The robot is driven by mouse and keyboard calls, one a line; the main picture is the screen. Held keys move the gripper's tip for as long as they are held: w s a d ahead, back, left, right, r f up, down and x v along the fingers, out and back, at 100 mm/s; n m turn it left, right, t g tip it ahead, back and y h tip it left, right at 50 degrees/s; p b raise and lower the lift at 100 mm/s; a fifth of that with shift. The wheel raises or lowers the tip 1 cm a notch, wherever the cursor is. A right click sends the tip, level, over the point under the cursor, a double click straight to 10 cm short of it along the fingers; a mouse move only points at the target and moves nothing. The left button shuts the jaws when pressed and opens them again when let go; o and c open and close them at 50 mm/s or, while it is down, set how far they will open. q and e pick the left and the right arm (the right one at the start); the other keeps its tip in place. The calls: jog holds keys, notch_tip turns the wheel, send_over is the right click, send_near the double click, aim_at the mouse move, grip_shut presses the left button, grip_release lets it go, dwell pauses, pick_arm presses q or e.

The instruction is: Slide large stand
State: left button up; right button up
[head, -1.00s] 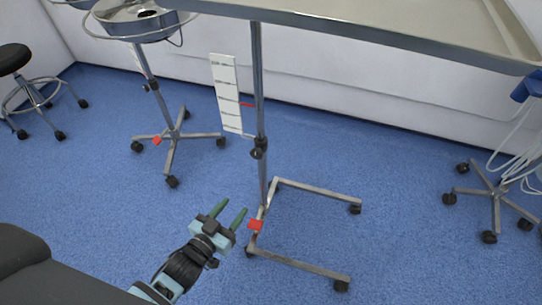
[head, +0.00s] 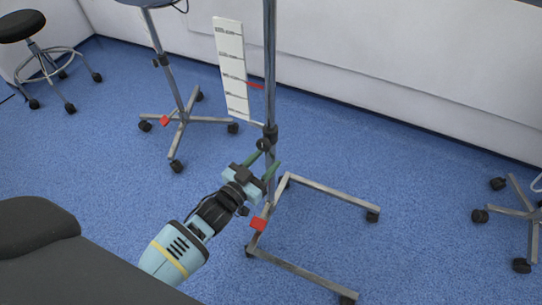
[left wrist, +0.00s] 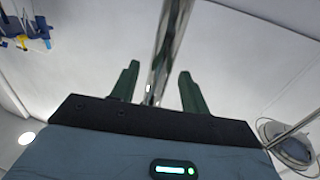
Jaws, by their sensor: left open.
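The large stand shows in the head view as an upright metal pole (head: 270,65) on a U-shaped wheeled base (head: 303,268) with a red pedal (head: 258,224). A black collar sits on the pole. My left gripper (head: 268,163) is open at the pole, just below the collar. In the left wrist view the shiny pole (left wrist: 167,45) runs up between the two green fingers (left wrist: 158,82). I cannot tell whether either finger touches it. The stand's tray top is out of the head view. My right gripper is not in view.
A smaller five-legged wheeled stand (head: 181,119) is behind on the left, with a black stool (head: 45,62) farther left. Another wheeled base (head: 528,213) is at the right edge. A white scale panel (head: 232,70) shows beside the pole. Blue floor is open between the bases.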

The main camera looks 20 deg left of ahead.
pick_arm(q)
jog(key=shift+b+x, duration=0.35)
jog(key=shift+x, duration=1.1)
jog(key=shift+c, duration=0.2)
grip_shut()
